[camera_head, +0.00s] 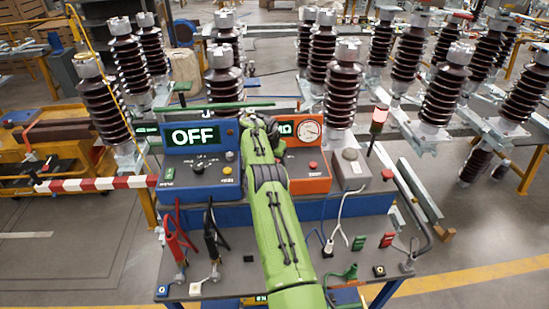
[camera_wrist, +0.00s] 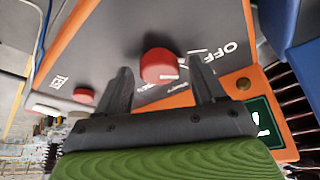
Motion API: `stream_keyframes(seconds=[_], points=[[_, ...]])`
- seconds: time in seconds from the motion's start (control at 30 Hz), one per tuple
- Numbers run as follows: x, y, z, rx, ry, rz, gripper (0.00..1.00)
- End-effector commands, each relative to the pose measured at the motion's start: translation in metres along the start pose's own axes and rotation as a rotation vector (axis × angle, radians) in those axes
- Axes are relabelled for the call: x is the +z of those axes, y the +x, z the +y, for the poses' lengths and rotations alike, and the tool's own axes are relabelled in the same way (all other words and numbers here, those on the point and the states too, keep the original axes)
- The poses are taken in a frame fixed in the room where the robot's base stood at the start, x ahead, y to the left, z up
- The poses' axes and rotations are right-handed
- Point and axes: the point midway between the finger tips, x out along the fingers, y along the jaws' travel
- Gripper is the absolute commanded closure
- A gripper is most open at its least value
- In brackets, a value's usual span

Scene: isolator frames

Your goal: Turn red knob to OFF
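The red knob (camera_wrist: 160,64) is on the grey face of the orange control box (camera_head: 320,182). In the wrist view it sits between the two fingers of my gripper (camera_wrist: 161,68). The fingers are open, with a visible gap on each side of the knob. A small pale mark shows on the knob's near lower edge. The white OFF label (camera_wrist: 225,50) is printed to the knob's upper right; other lettering beside the knob is partly hidden. In the head view my green arm reaches the box and hides the knob and the fingers.
A smaller red button (camera_wrist: 84,95) lies left of the knob, near a TEST label (camera_wrist: 60,80). A blue box (camera_head: 200,178) with a lit OFF display (camera_head: 194,136) stands left of my arm. A grey box (camera_head: 349,169) stands right. Cables and clamps lie on the bench.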

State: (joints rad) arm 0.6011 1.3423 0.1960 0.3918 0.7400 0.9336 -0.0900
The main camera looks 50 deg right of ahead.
Motion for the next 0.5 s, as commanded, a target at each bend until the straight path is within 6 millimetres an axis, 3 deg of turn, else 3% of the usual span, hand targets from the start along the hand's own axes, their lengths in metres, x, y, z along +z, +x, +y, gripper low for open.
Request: stream_keyframes(seconds=[0.03, 0.33, 0.5], points=[[0.0002, 0.0002, 0.0, 0.0, 0.0, 0.0, 0.39], [0.0003, 0.0, -0.0002, 0.0, 0.0, -0.001, 0.84], [0.0003, 0.0016, 0.0, -0.008, -0.016, 0.0, 0.87]])
